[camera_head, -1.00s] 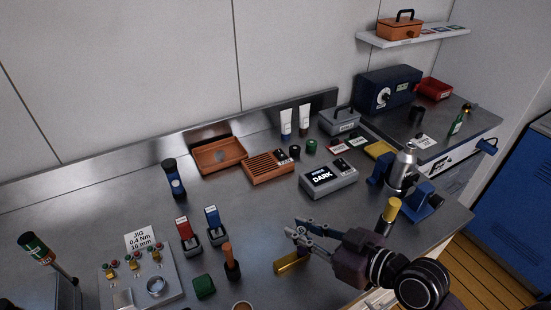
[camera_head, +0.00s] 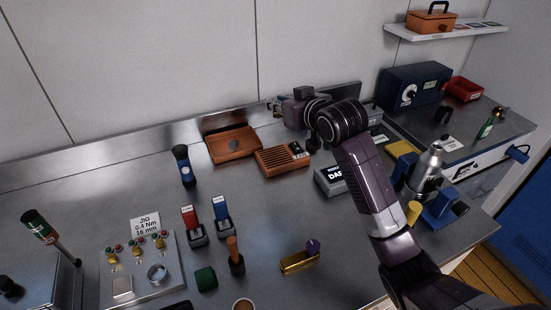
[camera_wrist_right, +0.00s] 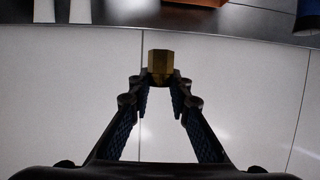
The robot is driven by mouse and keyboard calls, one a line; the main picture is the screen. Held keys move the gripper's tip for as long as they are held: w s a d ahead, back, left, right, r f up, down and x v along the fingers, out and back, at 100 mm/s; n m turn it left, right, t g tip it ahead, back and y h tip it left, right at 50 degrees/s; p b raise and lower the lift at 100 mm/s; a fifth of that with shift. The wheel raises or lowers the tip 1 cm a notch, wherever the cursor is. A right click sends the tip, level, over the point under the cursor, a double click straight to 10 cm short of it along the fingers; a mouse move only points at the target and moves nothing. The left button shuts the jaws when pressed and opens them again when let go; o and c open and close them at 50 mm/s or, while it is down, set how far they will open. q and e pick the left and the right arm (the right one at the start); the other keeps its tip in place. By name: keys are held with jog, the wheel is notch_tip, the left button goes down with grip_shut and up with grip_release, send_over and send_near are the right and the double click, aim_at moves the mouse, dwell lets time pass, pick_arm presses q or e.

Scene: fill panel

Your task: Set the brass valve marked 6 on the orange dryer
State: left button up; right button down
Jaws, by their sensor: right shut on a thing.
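My right gripper (camera_head: 274,106) is at the back of the bench, in front of the wall and beyond the orange slatted box. In the right wrist view its fingers (camera_wrist_right: 160,85) are shut on a brass hexagonal piece (camera_wrist_right: 160,62) at the fingertips; no mark on it is readable. The orange slatted box (camera_head: 282,161), with a dark panel at its right end, may be the dryer; its label is too small to read. An open orange tray (camera_head: 233,145) lies to its left. My left gripper is not in view.
My right arm crosses the right part of the bench and partly covers the grey DARK box (camera_head: 331,181). A brass holder (camera_head: 299,262) with a purple knob stands in front.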

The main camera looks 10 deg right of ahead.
notch_tip(320, 180, up, 4)
jog(key=w+f, duration=0.1)
jog(key=w, duration=0.1)
jog(key=p, duration=0.2)
send_over(275, 157)
jog(key=shift+m+h, duration=0.3)
notch_tip(275, 157, down, 15)
jog(key=shift+w+d+r, duration=0.1)
jog(key=shift+r, duration=0.1)
jog(key=shift+f, duration=2.3)
jog(key=shift+f, duration=0.1)
jog(key=c, duration=1.8)
grip_release()
jog(key=shift+r, duration=0.2)
jog(key=shift+s+d, duration=0.15)
jog(key=shift+s, duration=0.4)
jog(key=b+v, duration=0.1)
jog(key=v, duration=1)
